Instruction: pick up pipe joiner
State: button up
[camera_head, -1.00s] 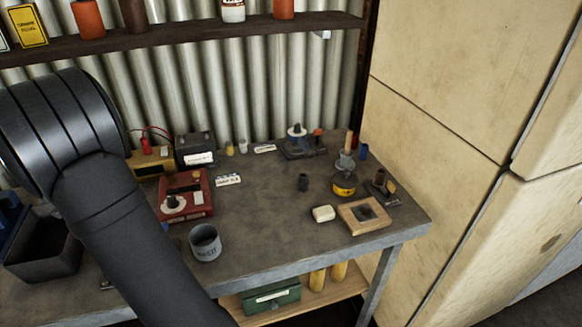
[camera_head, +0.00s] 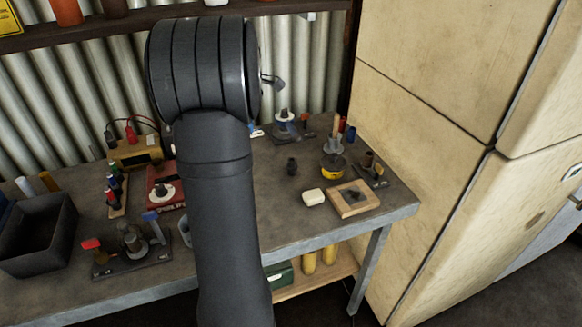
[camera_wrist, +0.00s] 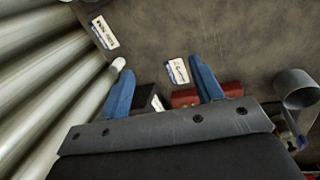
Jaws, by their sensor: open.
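A small dark, short cylinder (camera_head: 292,165) stands on the workbench (camera_head: 280,225), right of my arm in the head view. It looks like the pipe joiner, but it is too small there to be sure. It cannot be made out in the wrist view. My gripper (camera_wrist: 162,65) shows two blue fingers spread apart with nothing between them, above the bench near the corrugated wall. In the head view my arm hides most of the gripper.
A tall cream cabinet (camera_head: 430,150) bounds the right.

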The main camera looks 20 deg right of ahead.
aim_at(292, 160)
jog(key=s+d+r+n+g, duration=0.2)
jog(key=s+d+g, duration=0.1)
jog(key=s+d, duration=0.5)
jog(key=shift+h, duration=0.4)
jog(key=d+f, duration=0.1)
jog(key=f, duration=0.4)
jog(key=d+f, duration=0.1)
jog(key=f, duration=0.5)
jog(key=w+f, duration=0.1)
jog(key=f, duration=0.5)
jog(key=shift+w+d, duration=0.1)
jog(key=shift+d, duration=0.3)
jog(key=shift+r, duration=0.1)
jog(key=shift+c, duration=0.4)
jog(key=c, duration=1)
